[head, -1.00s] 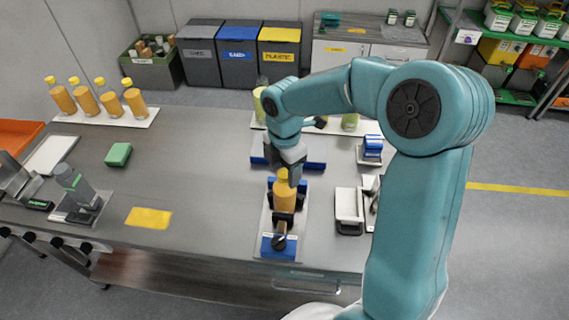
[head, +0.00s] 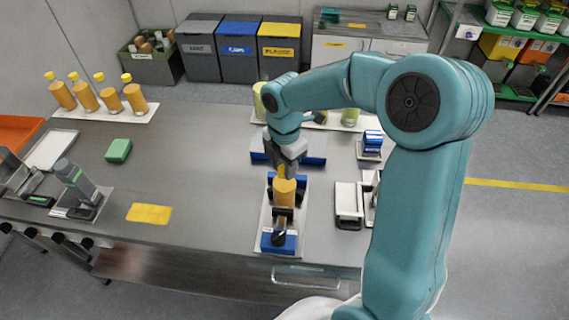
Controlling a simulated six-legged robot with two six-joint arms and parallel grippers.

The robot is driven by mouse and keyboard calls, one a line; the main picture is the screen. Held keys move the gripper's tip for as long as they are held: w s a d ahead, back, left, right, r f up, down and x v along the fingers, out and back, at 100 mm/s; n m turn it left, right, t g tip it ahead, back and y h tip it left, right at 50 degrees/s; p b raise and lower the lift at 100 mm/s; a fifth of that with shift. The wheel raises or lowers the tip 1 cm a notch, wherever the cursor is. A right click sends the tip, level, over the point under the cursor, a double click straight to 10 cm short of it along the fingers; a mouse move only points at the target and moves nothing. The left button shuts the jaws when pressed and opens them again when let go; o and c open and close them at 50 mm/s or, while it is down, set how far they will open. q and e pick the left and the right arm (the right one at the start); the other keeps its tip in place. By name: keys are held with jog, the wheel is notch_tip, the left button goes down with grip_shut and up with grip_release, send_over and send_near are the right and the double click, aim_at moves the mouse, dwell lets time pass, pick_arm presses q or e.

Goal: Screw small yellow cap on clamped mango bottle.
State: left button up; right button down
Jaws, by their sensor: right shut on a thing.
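The mango bottle (head: 284,192), filled with orange, stands upright in the clamp (head: 278,241), a light plate with blue and black parts near the front of the table. My right gripper (head: 287,172) points down over the bottle's top. It is shut on the small yellow cap (head: 282,171), which shows only in part between the fingers. The cap is at the bottle's neck; I cannot tell whether it is seated on the thread. My left gripper is not in view.
Several capped orange bottles (head: 135,97) stand on a white tray at the back left. A green sponge (head: 118,150) and yellow cloth (head: 149,213) lie left of the clamp. A white-and-black device (head: 349,205) stands close to its right. Between sponge and clamp the table is clear.

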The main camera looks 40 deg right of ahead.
jog(key=m+b, duration=0.1)
jog(key=m, duration=0.1)
jog(key=shift+f+m, duration=0.1)
jog(key=shift+m, duration=0.3)
jog(key=m, duration=0.3)
jog(key=shift+b, duration=0.3)
jog(key=shift+m, duration=0.9)
jog(key=m+b, duration=0.1)
jog(key=m, duration=0.6)
jog(key=shift+b, duration=0.3)
jog(key=c, duration=0.7)
grip_release()
